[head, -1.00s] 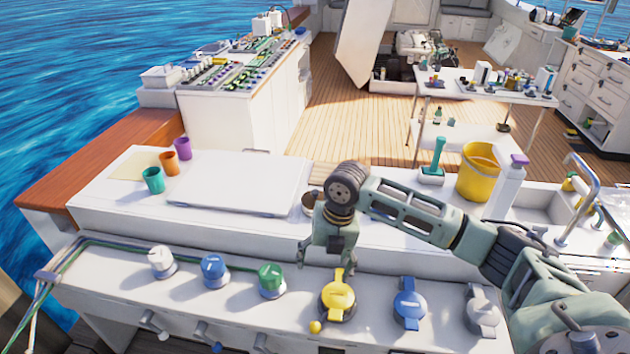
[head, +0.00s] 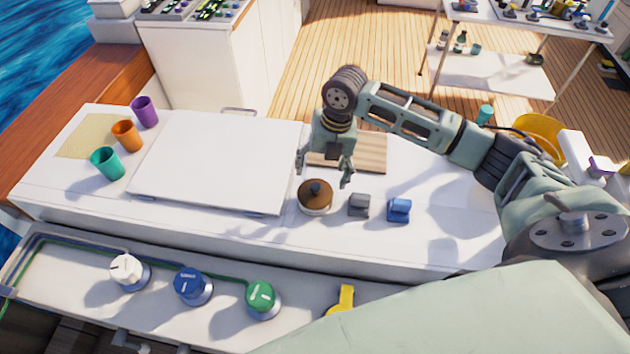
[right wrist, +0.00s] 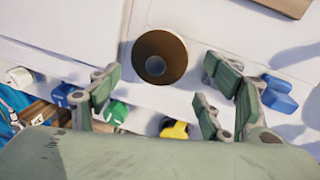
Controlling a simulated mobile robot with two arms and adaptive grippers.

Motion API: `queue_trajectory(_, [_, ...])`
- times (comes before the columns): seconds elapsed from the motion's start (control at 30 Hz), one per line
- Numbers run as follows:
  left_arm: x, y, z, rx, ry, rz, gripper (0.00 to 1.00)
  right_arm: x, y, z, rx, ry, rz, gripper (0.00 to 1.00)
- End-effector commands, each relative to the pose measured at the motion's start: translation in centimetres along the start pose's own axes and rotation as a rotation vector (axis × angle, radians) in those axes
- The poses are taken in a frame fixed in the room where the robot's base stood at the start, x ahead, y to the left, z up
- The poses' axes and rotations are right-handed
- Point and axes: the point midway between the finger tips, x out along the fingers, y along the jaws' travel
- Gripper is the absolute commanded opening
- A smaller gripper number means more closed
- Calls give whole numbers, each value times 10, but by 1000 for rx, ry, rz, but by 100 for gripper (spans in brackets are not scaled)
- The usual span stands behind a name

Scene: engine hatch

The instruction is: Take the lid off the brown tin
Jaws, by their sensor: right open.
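The brown tin (head: 316,210) stands upright on the white counter, right of the large white panel. Its round brown lid (head: 304,194) is on it, with a dark knob (head: 315,187) in the middle. My right gripper (head: 325,175) is open and empty, just above and behind the lid in the head view, fingers pointing down. In the right wrist view the lid (right wrist: 174,48) and its knob (right wrist: 155,66) show beyond and between the spread fingers (right wrist: 165,95), apart from them. The tin's side is mostly hidden there. My left gripper is out of view.
A grey block (head: 359,205) and a blue block (head: 399,210) sit close right of the tin. A wooden board (head: 368,153) lies behind it. Purple, orange and teal cups (head: 107,163) stand at the left. Control knobs (head: 262,297) line the front ledge.

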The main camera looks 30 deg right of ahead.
Motion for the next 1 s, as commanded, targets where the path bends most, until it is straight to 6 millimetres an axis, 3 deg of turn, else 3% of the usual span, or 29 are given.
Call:
queue_trajectory(0.43, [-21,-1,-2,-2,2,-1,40,57,-8,-5,0,2,-1,72])
queue_trajectory(0.73, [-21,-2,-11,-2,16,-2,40,65,-9,-4,-1,-2,-1,72])
queue_trajectory(1.0, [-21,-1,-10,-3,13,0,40,65,-8,-4,-1,-2,-1,50])
